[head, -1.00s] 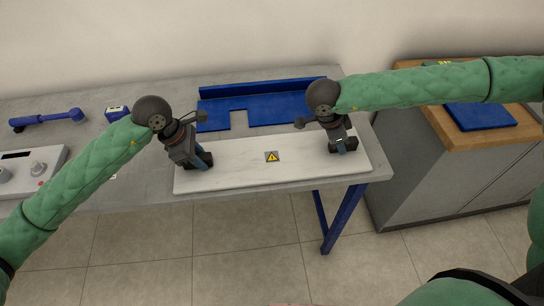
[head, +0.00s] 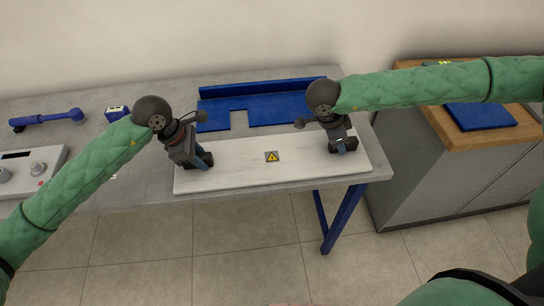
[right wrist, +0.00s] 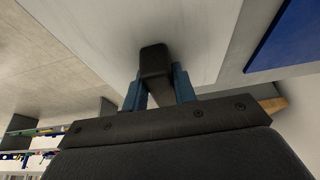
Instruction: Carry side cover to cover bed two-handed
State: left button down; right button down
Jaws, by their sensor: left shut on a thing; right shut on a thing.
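The side cover (head: 240,166) is a long white panel with a yellow warning label, lying flat along the table's front edge. My left gripper (head: 203,161) is shut on a dark handle near its left end. My right gripper (head: 343,146) is shut on the handle near its right end. In the right wrist view, the blue fingers (right wrist: 160,88) close around a black handle (right wrist: 155,62) on the white panel. A blue plate (head: 265,111) with a raised back edge and a notch lies behind the cover; I cannot tell if it is the cover bed.
The grey table (head: 60,103) holds a blue tool (head: 48,119), a small blue-and-white box (head: 117,113) and a control box (head: 32,171) at left. A wood-topped cabinet (head: 455,133) with a blue panel (head: 482,116) stands at right, beside a gap. The floor in front is clear.

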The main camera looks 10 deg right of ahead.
pick_arm(q)
jog(key=shift+w+r, duration=0.15)
pick_arm(e)
jog(key=shift+w+r, duration=0.1)
jog(key=shift+w, duration=0.05)
pick_arm(q)
jog(key=shift+r, duration=0.2)
pick_arm(e)
jog(key=shift+r, duration=0.2)
